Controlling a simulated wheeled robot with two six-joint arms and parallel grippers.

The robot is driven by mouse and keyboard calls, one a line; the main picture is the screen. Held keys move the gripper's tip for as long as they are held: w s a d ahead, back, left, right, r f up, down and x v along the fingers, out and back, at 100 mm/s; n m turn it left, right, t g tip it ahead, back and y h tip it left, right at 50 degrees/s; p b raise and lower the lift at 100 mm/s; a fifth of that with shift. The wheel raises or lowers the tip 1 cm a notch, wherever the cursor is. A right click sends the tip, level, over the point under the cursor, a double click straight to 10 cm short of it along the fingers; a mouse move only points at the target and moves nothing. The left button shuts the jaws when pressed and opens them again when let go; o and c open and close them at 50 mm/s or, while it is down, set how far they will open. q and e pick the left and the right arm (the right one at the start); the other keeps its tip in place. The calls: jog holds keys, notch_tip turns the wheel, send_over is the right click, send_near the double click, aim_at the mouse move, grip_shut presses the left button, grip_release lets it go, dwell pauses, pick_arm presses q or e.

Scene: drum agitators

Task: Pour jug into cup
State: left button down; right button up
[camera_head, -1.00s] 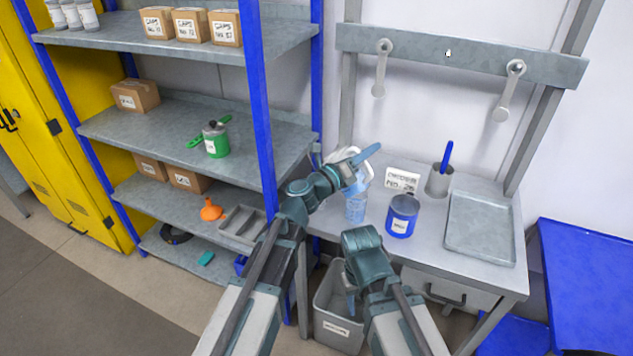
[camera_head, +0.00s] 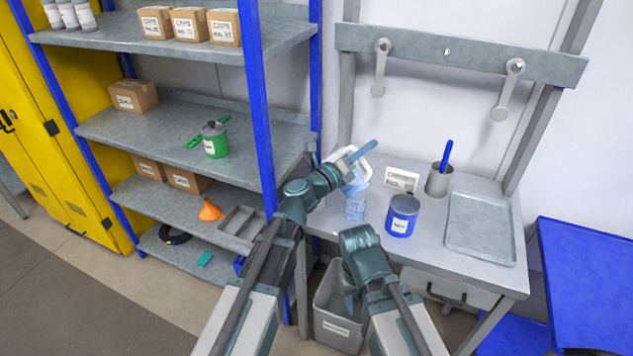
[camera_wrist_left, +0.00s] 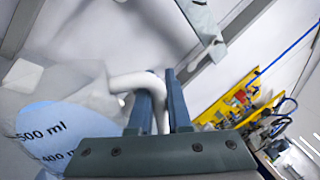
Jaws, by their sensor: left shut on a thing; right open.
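The translucent jug (camera_head: 363,172) is tilted, high above the left part of the workbench. In the left wrist view its blue liquid shows beside the marks 500 ml and 400 on the jug wall (camera_wrist_left: 60,100). My left gripper (camera_head: 361,156) is shut on the jug's white handle (camera_wrist_left: 150,84). The clear cup (camera_head: 355,208) stands upright on the bench just below the jug and looks pale blue. The jug partly overlaps the cup's top, so I cannot tell whether liquid is flowing.
A blue tin (camera_head: 402,216) stands right of the cup. Behind are a label card (camera_head: 402,179) and a grey holder (camera_head: 438,184) with a blue-handled tool. A grey tray (camera_head: 480,230) lies at right. A shelf post (camera_head: 256,110) stands left; a bin (camera_head: 338,325) is below.

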pick_arm(q)
jog(key=shift+w+a+n+t+y+b, duration=0.15)
jog(key=shift+w+a+n+t, duration=0.15)
jog(key=shift+a+n, duration=0.45)
jog(key=shift+w+a+n+t+y+b, duration=0.2)
jog(key=shift+w+a+n, duration=0.15)
jog(key=shift+n, duration=0.8)
pick_arm(e)
jog(key=shift+w+a+f, duration=0.15)
jog(key=shift+a, duration=0.25)
jog(key=shift+w+a+f, duration=0.1)
jog(key=shift+a+f, duration=0.05)
jog(key=shift+a, duration=0.2)
dwell(1.5)
